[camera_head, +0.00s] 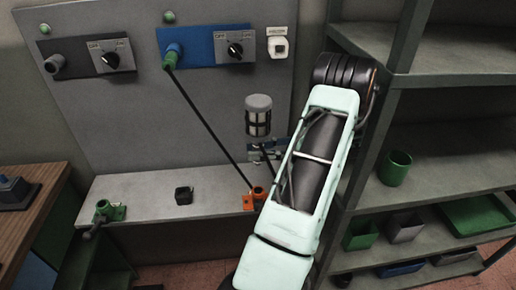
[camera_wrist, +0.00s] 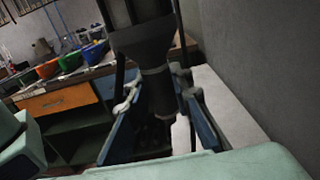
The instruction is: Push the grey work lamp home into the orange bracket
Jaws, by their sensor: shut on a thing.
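The work lamp (camera_head: 258,116), with a grey cap and a dark-banded pale body, stands upright in the head view. My gripper (camera_head: 262,150), with blue fingers, is shut on its lower part, partly hidden by my arm. In the wrist view the dark lamp body (camera_wrist: 155,85) sits between the two blue fingers of my gripper (camera_wrist: 165,125). The orange bracket (camera_head: 250,202) is on the grey ledge, below the lamp in the picture.
A black cord (camera_head: 208,126) runs from a green plug (camera_head: 172,57) on the blue switch plate (camera_head: 200,46) down to near the bracket. Shelving (camera_head: 440,134) stands close to my arm's right.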

